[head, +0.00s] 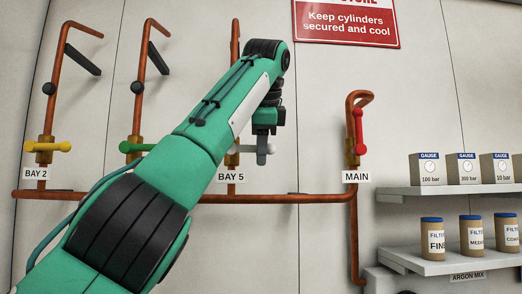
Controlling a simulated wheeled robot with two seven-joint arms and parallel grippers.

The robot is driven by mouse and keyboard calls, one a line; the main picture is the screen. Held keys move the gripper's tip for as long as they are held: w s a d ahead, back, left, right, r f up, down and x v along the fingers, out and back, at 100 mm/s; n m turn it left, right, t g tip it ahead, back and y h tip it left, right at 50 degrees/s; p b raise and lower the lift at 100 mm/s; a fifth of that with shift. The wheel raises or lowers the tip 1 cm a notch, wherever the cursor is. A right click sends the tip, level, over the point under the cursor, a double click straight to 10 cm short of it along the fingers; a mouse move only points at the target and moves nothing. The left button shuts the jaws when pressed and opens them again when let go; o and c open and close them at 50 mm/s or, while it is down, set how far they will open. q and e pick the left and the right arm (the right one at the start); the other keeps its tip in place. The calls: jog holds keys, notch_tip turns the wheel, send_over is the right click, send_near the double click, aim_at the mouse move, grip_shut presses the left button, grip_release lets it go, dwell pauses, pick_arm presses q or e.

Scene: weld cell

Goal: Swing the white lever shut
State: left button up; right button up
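The white lever (270,147) is at the valve above the BAY 5 label (231,177). Only its rounded white end shows clearly, to the right of the pipe; it seems to lie about level. My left arm hides much of the valve and lever. My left gripper (261,156) points down in front of the lever's end, its grey finger overlapping it in the picture. I cannot tell whether they touch, or whether the gripper is open or shut. My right gripper is out of view.
A yellow lever (50,147) and a green lever (136,147) lie level at the left. A red lever (360,131) stands upright at MAIN. A copper pipe (300,199) runs below. Shelves (400,192) with boxes and jars are at the right.

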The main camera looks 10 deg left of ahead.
pick_arm(q)
jog(key=shift+d, duration=0.1)
jog(key=shift+s+r, duration=0.1)
jog(key=shift+r, duration=0.1)
jog(key=p+v, duration=0.5)
jog(key=v, duration=0.8)
jog(key=shift+r+p, duration=0.2)
jog(key=shift+p, duration=0.1)
jog(key=shift+f, duration=0.1)
